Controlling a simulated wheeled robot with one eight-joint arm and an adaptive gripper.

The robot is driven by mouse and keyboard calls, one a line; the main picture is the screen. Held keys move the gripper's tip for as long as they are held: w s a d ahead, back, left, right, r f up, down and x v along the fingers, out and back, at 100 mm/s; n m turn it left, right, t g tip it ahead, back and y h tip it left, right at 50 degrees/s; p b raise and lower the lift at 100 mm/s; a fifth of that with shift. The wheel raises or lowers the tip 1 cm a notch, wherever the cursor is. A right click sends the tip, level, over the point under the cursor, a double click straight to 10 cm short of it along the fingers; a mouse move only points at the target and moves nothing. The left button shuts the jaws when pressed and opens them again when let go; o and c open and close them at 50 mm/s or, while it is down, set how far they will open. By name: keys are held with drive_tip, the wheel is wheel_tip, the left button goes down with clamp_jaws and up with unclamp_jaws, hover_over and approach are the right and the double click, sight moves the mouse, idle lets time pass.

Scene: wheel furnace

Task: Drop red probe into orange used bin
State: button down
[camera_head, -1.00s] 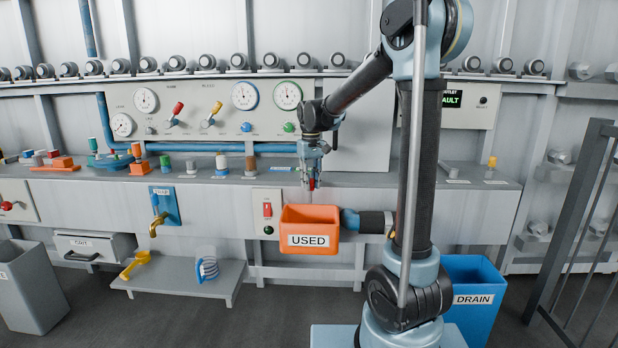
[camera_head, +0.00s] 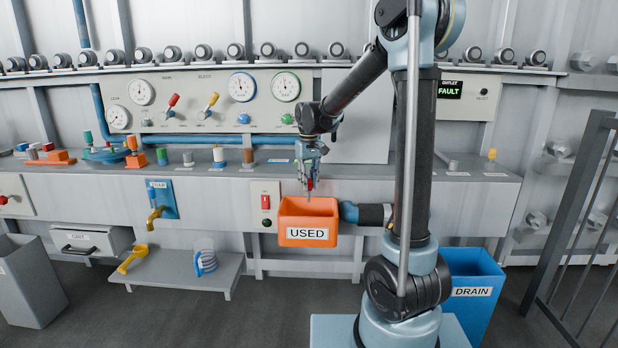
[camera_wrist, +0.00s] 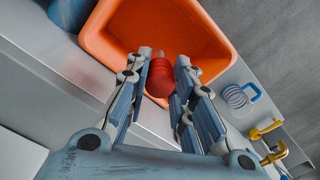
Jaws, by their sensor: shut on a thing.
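The red probe (camera_wrist: 160,80) is between the fingers of my gripper (camera_wrist: 163,95), with its thin grey tip pointing away from the wrist. My gripper is shut on it. In the head view the probe (camera_head: 310,185) hangs tip-down from my gripper (camera_head: 311,178) over the orange bin labelled USED (camera_head: 307,234). In the wrist view the open bin (camera_wrist: 110,48) lies beyond the fingers, and the probe shows against its inside. In the head view the probe's lower tip is at about the bin's rim; the bin's floor is hidden there.
The grey counter (camera_head: 225,175) with several small coloured fittings runs behind the bin. A red-switch panel (camera_head: 265,206) is left of the bin. A blue DRAIN bin (camera_head: 473,298) stands on the floor at right. A low shelf (camera_head: 180,270) holds a yellow scoop and a coil.

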wheel_tip(320, 180, down, 12)
idle(1.0)
drive_tip(key=shift+f, duration=0.6)
idle(0.4)
drive_tip(key=c, duration=1.3)
unclamp_jaws()
drive_tip(key=shift+r, duration=0.1)
wheel_tip(320, 180, up, 12)
drive_tip(key=shift+f, duration=0.2)
